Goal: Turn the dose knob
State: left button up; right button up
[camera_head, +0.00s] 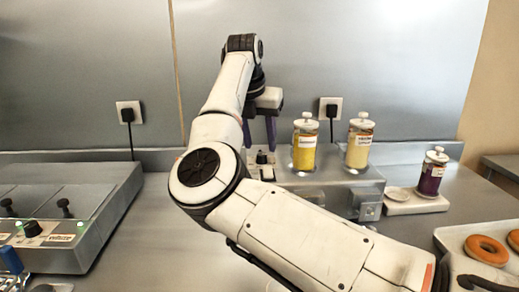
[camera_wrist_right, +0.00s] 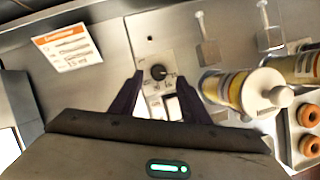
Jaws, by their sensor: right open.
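My right gripper (camera_wrist_right: 161,77) is open, with one dark purple finger to each side of the knob in the wrist view. In the head view the right gripper (camera_head: 259,146) points down over the knob. The fingers look apart from the knob, but I cannot tell how far above it the tips are. Two pale switches (camera_wrist_right: 164,105) lie beside the knob. My left gripper is not in view.
Two yellow jars (camera_head: 304,145) (camera_head: 359,141) stand on the dispenser right of the gripper. A purple jar (camera_head: 432,171) stands on a white base farther right. A tray (camera_head: 452,236) holds orange rings. A control box (camera_head: 110,214) is at left.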

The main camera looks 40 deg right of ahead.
aim_at(262, 154)
jog(key=shift+x, duration=1.95)
jog(key=c, duration=1)
